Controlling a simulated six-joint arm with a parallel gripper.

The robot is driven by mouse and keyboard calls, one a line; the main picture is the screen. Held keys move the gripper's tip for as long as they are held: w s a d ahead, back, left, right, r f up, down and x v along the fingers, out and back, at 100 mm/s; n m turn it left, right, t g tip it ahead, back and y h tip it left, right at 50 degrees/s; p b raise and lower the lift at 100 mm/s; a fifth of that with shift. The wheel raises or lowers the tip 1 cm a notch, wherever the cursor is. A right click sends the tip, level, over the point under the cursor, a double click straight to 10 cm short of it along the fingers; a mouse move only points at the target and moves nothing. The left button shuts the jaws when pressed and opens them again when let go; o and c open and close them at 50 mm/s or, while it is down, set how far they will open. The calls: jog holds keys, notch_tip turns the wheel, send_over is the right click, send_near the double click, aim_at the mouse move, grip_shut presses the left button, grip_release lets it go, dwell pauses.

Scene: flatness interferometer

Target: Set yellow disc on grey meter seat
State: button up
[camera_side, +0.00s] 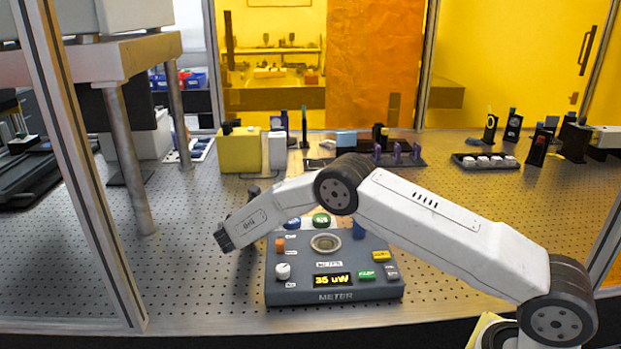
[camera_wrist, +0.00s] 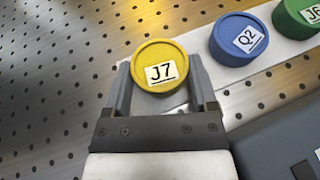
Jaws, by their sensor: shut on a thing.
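The yellow disc (camera_wrist: 160,65), labelled J7, is between the two fingers of my gripper (camera_wrist: 162,85) in the wrist view. The fingers are shut on its sides. It is at the left end of a white strip (camera_wrist: 280,55); I cannot tell whether it touches it. In the side view my gripper (camera_side: 222,238) is low, left of the grey meter (camera_side: 335,292), and the yellow disc cannot be seen there. The meter's round seat (camera_side: 325,242) is a pale ring on its top, and it looks empty.
A blue disc (camera_wrist: 238,38) labelled O2 and a green disc (camera_wrist: 301,14) sit on the strip, right of the yellow disc. The meter has a white knob (camera_side: 283,271) and a display (camera_side: 333,280). Perforated table left of my gripper is clear.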

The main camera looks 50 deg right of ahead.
jog(key=shift+f, duration=0.15)
jog(key=o, duration=1.2)
jog(key=v, duration=1.2)
